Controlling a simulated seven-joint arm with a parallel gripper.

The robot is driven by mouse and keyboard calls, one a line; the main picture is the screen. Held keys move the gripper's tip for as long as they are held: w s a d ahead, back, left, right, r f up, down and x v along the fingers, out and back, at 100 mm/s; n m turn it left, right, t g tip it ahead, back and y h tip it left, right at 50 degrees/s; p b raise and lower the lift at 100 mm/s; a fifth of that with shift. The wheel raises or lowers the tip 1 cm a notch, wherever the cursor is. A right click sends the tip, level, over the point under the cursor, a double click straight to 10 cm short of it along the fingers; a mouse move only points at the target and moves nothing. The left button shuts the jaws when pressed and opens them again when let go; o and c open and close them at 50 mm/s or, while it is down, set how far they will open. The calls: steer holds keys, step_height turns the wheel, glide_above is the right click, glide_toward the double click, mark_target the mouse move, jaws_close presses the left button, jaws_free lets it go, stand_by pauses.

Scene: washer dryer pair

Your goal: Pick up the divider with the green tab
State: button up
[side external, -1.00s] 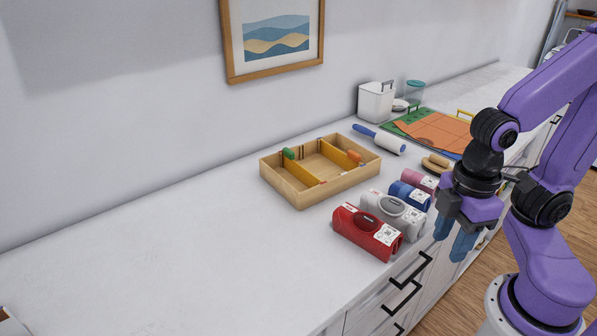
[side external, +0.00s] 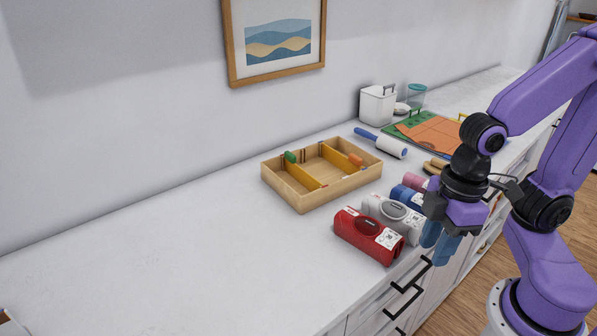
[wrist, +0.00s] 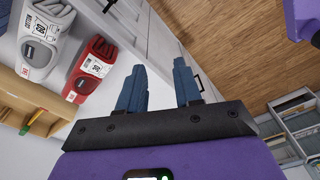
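A light wooden tray (side external: 318,192) sits on the white counter against the wall side. Two yellow dividers stand across it. The divider with the green tab (side external: 303,175) is the left one, with its green tab at the far end. The divider with the orange tab (side external: 338,160) is the right one. Part of the tray (wrist: 47,100) shows at the left of the wrist view, with a green tip on a yellow strip. My gripper (side external: 440,243) hangs past the counter's front edge, right of the tray and well apart from it. Its blue fingers are spread and empty in the wrist view (wrist: 160,75).
Red (side external: 368,235), white-grey (side external: 392,214) and blue rolled bundles lie between tray and gripper. A blue-handled roller (side external: 385,145), a white canister (side external: 377,104) and a green-orange board (side external: 430,132) lie behind. The counter left of the tray is clear.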

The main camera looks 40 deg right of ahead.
steer(key=w+a+f+m+t+y, duration=0.1)
steer(key=w+a+m, duration=0.15)
steer(key=w, duration=0.35)
steer(key=w+a+m+t+y, duration=0.1)
steer(key=w+a+y, duration=0.1)
steer(key=w+a, duration=0.25)
steer(key=m+t+h, duration=0.5)
steer(key=m+t, duration=0.4)
steer(key=t, duration=0.2)
glide_above(303, 170)
steer(key=s, duration=0.3)
steer(key=shift+w+f, duration=0.1)
steer(key=shift+f, duration=2.5)
step_height(303, 170, down, 2)
steer(key=shift+f, duration=0.1)
steer(key=shift+x, duration=1.05)
steer(key=shift+w+f, duration=0.2)
steer(key=shift+w, duration=0.25)
